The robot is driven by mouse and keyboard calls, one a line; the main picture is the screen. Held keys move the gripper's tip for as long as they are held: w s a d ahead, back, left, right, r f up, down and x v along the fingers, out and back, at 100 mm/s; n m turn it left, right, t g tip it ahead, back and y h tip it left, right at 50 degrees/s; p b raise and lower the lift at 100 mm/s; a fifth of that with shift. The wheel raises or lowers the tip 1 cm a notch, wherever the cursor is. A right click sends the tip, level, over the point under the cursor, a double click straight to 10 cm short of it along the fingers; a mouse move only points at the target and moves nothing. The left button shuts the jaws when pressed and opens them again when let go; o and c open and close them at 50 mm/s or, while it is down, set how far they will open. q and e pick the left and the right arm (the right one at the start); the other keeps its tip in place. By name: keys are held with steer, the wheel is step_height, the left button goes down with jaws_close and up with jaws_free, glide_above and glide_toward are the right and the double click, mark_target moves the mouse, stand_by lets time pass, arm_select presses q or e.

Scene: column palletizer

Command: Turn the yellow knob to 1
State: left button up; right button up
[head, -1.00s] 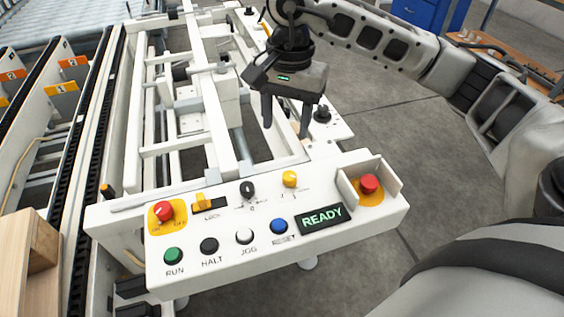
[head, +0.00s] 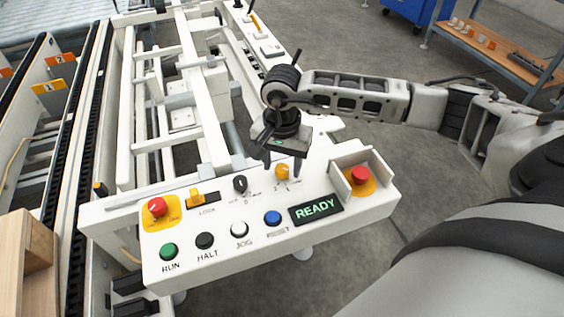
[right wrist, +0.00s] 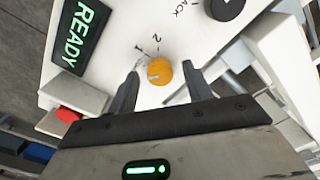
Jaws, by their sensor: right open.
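The yellow knob (head: 282,172) stands on the white control panel, above the blue button and behind the READY display. In the right wrist view the yellow knob (right wrist: 159,71) has a pale mark on it, and the printed labels 1 and 2 lie beside it. Which label the knob points to is not clear. My right gripper (head: 283,168) is open, pointing down over the panel. In the right wrist view its fingertips (right wrist: 162,78) lie on either side of the knob, with gaps showing. My left gripper is out of view.
A black knob (head: 240,184) sits left of the yellow one. A shrouded red button (head: 360,175) is to the right. Green (head: 169,251), black, white and blue (head: 273,218) buttons line the front. A red knob (head: 156,207) sits at the left.

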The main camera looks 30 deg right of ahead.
steer(key=shift+f, duration=0.25)
steer(key=c, duration=1)
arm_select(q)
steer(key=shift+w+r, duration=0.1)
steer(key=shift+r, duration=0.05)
